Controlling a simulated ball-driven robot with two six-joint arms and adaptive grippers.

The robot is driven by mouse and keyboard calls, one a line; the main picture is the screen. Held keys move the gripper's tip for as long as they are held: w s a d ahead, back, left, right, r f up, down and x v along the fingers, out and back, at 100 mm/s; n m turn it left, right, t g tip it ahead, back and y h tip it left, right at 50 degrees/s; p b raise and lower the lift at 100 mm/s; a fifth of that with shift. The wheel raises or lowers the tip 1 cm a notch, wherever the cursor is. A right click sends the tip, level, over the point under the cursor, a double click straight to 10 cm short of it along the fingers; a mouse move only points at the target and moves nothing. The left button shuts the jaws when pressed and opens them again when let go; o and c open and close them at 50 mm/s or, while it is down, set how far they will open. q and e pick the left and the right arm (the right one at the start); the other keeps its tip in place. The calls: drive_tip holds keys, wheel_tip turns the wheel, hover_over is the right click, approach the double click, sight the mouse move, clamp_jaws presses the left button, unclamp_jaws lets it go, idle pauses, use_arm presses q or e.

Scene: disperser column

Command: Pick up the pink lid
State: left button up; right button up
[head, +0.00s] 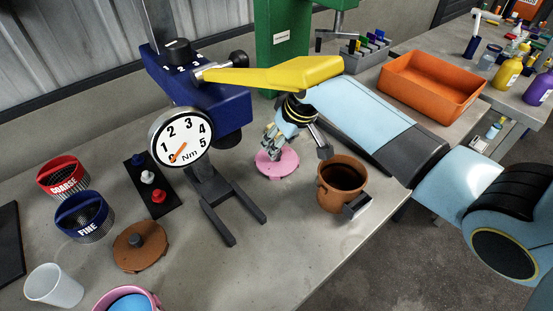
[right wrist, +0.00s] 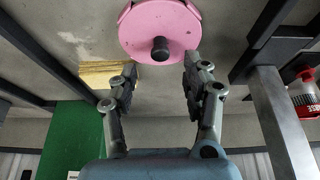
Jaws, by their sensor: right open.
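The pink lid (head: 284,169) lies flat on the grey bench, right of the torque gauge stand. My right gripper (head: 297,147) is over its far side, pointing down, and partly hides it. In the right wrist view the pink lid (right wrist: 137,30) shows at the top, cut off by the edge, with a dark knob (right wrist: 160,48) at its middle. The right gripper (right wrist: 160,82) is open and empty there, its fingers apart and short of the knob. My left gripper is in neither view.
A brown pot (head: 326,198) stands close right of the lid. The gauge (head: 180,137) on its forked stand is to the left, with a yellow lever (head: 280,75) above. An orange tray (head: 395,88) is at the back right. The front left holds a brown lid (head: 125,257) and cups.

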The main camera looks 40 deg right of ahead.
sight(286, 162)
drive_tip(key=x, duration=0.4)
drive_tip(key=shift+s, duration=0.25)
clamp_jaws()
